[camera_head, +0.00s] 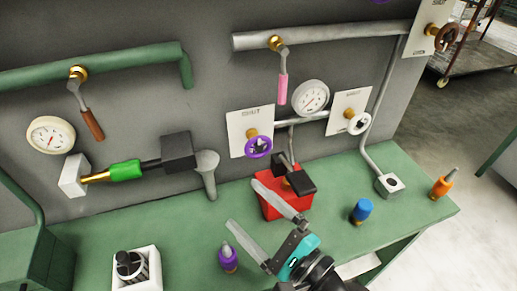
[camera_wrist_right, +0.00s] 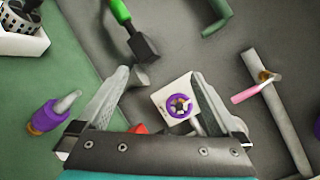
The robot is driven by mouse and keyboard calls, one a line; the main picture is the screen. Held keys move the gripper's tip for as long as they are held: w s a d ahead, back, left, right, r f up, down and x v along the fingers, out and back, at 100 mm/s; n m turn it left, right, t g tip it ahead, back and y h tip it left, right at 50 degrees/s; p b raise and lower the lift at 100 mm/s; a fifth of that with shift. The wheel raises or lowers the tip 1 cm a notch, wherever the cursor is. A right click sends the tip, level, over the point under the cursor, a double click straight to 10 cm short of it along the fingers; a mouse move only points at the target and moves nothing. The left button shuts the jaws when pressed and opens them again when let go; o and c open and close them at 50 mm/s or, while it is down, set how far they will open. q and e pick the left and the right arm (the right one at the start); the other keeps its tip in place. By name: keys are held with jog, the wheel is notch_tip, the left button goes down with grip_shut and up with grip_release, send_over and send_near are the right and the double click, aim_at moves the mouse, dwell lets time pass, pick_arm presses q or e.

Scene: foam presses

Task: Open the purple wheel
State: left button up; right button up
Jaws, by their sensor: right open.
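The purple wheel (camera_head: 258,146) is a small round handwheel on a brass stem in front of a white plate (camera_head: 237,124) on the grey wall. My right gripper (camera_head: 243,203) is open and empty, below the wheel and apart from it, over the green bench. In the right wrist view the purple wheel (camera_wrist_right: 180,105) shows between the open fingers (camera_wrist_right: 159,74), nearer the right one, farther off against its white plate. My left gripper is not in view.
A red box (camera_head: 270,206) with a black-topped part stands close behind my right gripper. A purple bottle (camera_head: 228,259), a blue-capped one (camera_head: 362,211) and an orange one (camera_head: 442,183) stand on the green bench (camera_head: 150,228). Another handwheel (camera_head: 359,123) and a gauge (camera_head: 311,98) are nearby.

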jog(key=w+d+m+t+h, duration=0.3)
jog(key=m, duration=0.6)
jog(key=m+h+p, duration=0.1)
jog(key=m+h, duration=0.3)
jog(key=m, duration=0.4)
send_near(259, 151)
jog(key=shift+t, duration=0.4)
jog(key=x, duration=0.8)
jog(key=shift+w+a+f, duration=0.15)
jog(key=shift+w+f, duration=0.05)
jog(key=shift+w, duration=0.05)
jog(key=shift+x, duration=0.9)
jog(key=shift+c, duration=0.2)
jog(key=shift+f, duration=0.1)
jog(key=c, duration=1)
jog(key=shift+c, duration=0.2)
